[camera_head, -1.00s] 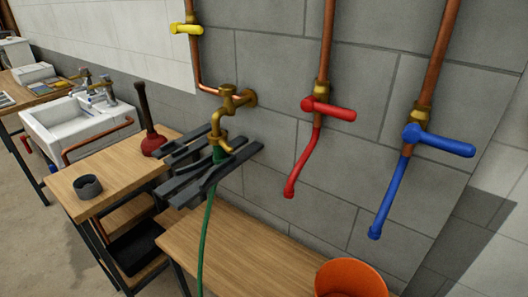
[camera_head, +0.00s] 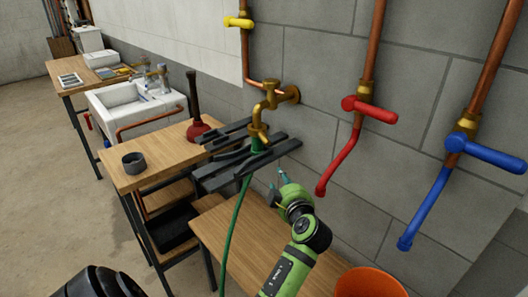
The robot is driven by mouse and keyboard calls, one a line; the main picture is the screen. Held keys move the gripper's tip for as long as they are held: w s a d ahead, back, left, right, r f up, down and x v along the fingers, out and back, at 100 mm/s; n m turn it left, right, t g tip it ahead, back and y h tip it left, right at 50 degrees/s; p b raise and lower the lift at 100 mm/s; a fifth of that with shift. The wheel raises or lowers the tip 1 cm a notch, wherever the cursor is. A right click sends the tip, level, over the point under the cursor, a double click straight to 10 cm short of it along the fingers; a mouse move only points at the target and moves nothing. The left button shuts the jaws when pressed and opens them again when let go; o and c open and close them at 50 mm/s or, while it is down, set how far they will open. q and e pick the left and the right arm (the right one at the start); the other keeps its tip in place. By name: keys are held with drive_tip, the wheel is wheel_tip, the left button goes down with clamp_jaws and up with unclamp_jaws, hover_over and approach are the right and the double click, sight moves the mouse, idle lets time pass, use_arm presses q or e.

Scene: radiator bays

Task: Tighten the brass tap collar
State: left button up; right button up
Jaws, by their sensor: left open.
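The brass tap (camera_head: 268,100) sticks out from the grey block wall near the middle of the head view. Its spout points down, and a green hose (camera_head: 238,225) hangs from it. A green piece (camera_head: 257,147) shows where spout and hose meet; I cannot tell a separate collar there. Dark bars (camera_head: 235,165) surround the spout's lower end and hide part of the joint. My left gripper (camera_head: 279,183) is small in view, open, with teal fingertips below and right of the bars, apart from the tap as far as I can see. My right gripper is not in view.
A red tap (camera_head: 370,107) and a blue tap (camera_head: 484,153) jut from copper pipes at right. An orange bucket (camera_head: 370,283) stands at bottom right. Below is a wooden bench (camera_head: 240,255). Left are a plunger (camera_head: 198,130), a dark ring (camera_head: 133,162) and a sink (camera_head: 115,100).

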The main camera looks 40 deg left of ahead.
sight(263, 134)
use_arm(q)
drive_tip(key=a+r+n+y, duration=0.1)
drive_tip(key=r+n, duration=0.1)
drive_tip(key=r, duration=0.1)
drive_tip(key=a+r+n+y, duration=0.1)
drive_tip(key=r+n, duration=0.1)
drive_tip(key=r, duration=0.1)
drive_tip(key=a+r+n+g+y, duration=0.1)
drive_tip(key=r+n, duration=0.1)
drive_tip(key=r, duration=0.1)
drive_tip(key=shift+s+r, duration=0.35)
drive_tip(key=shift+r, duration=0.05)
drive_tip(key=p+x, duration=0.2)
drive_tip(key=x, duration=0.4)
drive_tip(key=shift+r+p, duration=0.1)
drive_tip(key=shift+p, duration=0.2)
drive_tip(key=shift+w+a, duration=0.15)
drive_tip(key=shift+a, duration=0.25)
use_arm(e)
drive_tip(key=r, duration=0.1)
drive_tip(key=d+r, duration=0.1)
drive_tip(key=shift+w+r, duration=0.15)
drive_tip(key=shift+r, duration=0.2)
use_arm(q)
clamp_jaws()
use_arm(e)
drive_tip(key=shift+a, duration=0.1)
